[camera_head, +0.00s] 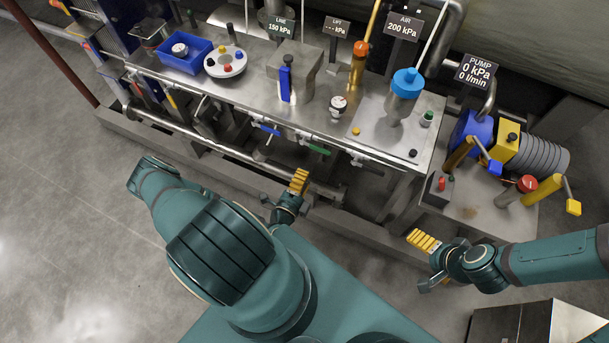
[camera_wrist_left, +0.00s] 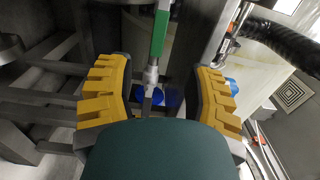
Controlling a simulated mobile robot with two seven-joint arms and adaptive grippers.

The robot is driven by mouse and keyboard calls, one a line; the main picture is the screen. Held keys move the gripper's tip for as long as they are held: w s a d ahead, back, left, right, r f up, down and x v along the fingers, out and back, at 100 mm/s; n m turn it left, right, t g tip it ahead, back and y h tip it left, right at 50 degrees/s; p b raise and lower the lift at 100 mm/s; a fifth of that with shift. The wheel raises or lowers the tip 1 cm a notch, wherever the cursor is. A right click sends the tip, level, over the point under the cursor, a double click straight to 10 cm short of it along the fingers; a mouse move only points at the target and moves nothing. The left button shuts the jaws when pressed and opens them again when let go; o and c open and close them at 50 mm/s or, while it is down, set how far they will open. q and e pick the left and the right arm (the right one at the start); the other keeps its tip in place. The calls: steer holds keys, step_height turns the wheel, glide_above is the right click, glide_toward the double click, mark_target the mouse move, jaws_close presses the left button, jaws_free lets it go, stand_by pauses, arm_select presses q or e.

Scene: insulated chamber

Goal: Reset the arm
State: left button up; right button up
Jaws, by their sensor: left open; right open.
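My left arm comes up from the bottom in the head view, and its gripper (camera_head: 287,188) hangs in front of the workbench, below its front edge. In the left wrist view the two yellow-padded fingers (camera_wrist_left: 160,70) are wide apart with nothing held. A green handle (camera_wrist_left: 160,35) shows beyond and between them, apart from both pads. My right gripper (camera_head: 428,262) is at the right, in front of the pump stand. Its yellow pad shows, it is open, and it appears empty.
The steel workbench (camera_head: 250,85) carries a blue tray (camera_head: 185,56), a white round holder (camera_head: 225,62), and a blue-capped vessel (camera_head: 405,85). Valve handles and a pipe (camera_head: 210,142) run along its front. A pump (camera_head: 475,130) stands right. A metal box (camera_head: 525,325) is lower right. Floor at left is clear.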

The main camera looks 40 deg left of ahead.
stand_by(0.3)
arm_select(q)
steer(key=d+r+m+g+h, duration=0.2)
steer(key=d+r+m+h, duration=0.1)
steer(key=d+m+h, duration=0.5)
steer(key=d+r+m+g+h, duration=0.1)
steer(key=d+r+m+h, duration=0.3)
steer(key=d+m+h, duration=0.35)
steer(key=s+d+m+g+h, duration=0.1)
steer(key=s+d+m+g, duration=0.35)
steer(key=m+g, duration=0.45)
steer(key=s+d+m+g+h, duration=0.25)
steer(key=s+m+g, duration=0.4)
steer(key=m, duration=0.35)
steer(key=a+f+m+g+y, duration=0.2)
steer(key=a+m+g+y, duration=0.15)
steer(key=m+y, duration=0.6)
steer(key=w+r+m+t+y, duration=0.1)
steer(key=w+r+m+t, duration=0.3)
steer(key=w+m, duration=0.5)
steer(key=shift+w+r+m+t+y, duration=0.25)
steer(key=shift+w+m+t+y, duration=0.15)
steer(key=shift+m+t, duration=0.65)
